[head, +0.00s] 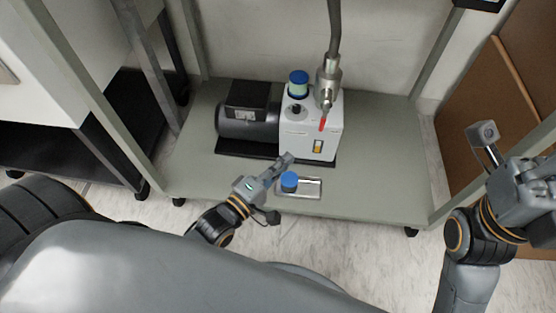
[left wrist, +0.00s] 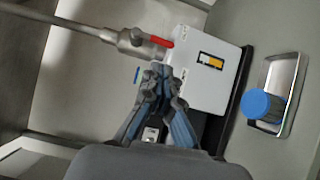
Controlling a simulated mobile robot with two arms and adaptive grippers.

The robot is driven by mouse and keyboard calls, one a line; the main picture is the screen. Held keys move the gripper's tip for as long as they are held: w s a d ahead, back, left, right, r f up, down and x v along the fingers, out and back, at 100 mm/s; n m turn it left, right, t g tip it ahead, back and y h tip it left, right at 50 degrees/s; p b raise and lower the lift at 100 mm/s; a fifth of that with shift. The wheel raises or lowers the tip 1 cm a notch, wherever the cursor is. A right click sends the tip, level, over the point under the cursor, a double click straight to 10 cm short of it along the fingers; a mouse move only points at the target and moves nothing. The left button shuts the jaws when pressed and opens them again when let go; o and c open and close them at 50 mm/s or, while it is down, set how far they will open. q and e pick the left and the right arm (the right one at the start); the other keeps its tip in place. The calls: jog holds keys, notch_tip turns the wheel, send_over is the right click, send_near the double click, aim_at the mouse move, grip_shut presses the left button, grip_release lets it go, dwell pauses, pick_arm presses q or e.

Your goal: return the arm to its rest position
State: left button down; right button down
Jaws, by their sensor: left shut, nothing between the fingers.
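My left gripper (head: 283,162) is low over the cart shelf, in front of the pump (head: 310,132) and just left of a blue-capped container (head: 289,180). In the left wrist view the fingers of the left gripper (left wrist: 156,78) are together with nothing between them, and the pump's white body (left wrist: 205,72) is beyond them. I cannot tell whether the fingertips touch the pump. My right arm's hand (head: 522,192) is at the right edge, clear of the cart; its fingers cannot be made out.
A metal hose (head: 335,30) rises from the pump. Cart posts (head: 440,55) flank the shelf (head: 385,150). Cardboard (head: 480,105) leans at right.

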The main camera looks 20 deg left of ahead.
pick_arm(q)
jog(key=shift+v, duration=0.85)
